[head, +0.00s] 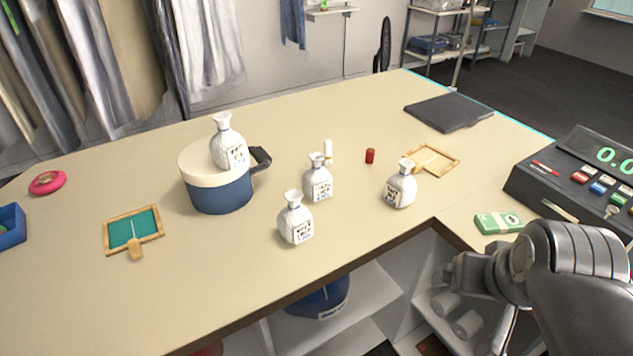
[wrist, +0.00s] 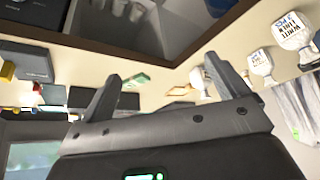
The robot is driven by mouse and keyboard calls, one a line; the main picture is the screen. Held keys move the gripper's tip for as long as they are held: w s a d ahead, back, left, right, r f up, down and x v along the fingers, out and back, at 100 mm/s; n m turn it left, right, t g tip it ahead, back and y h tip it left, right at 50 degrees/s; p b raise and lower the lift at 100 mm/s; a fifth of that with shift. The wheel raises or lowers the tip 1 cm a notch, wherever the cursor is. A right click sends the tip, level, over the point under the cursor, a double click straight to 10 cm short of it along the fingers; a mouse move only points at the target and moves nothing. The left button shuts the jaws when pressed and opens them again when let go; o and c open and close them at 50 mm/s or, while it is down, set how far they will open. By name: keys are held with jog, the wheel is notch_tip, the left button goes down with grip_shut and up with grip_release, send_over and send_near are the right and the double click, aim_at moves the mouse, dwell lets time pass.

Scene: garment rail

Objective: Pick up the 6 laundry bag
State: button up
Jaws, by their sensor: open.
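Several white laundry bags with tied necks and dark-printed labels are on the counter. One bag (head: 229,146) sits on the round blue pot's cream lid. Two bags stand near the middle, one in front (head: 295,220) and one behind (head: 318,180). Another bag (head: 400,185) stands to the right near the inner corner. No number 6 is readable on their labels. My gripper (wrist: 157,72) is open and empty, apart from the bags. In the head view my arm is at lower right.
The blue pot (head: 221,190) has a dark handle. A green slate (head: 133,232), a wooden frame (head: 432,159), a red cylinder (head: 370,156) and banknotes (head: 498,222) lie about. A cash register (head: 580,185) stands right. The counter's front edge (head: 345,262) overhangs open shelves.

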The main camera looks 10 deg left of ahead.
jog(key=shift+c, duration=0.4)
jog(key=c, duration=0.9)
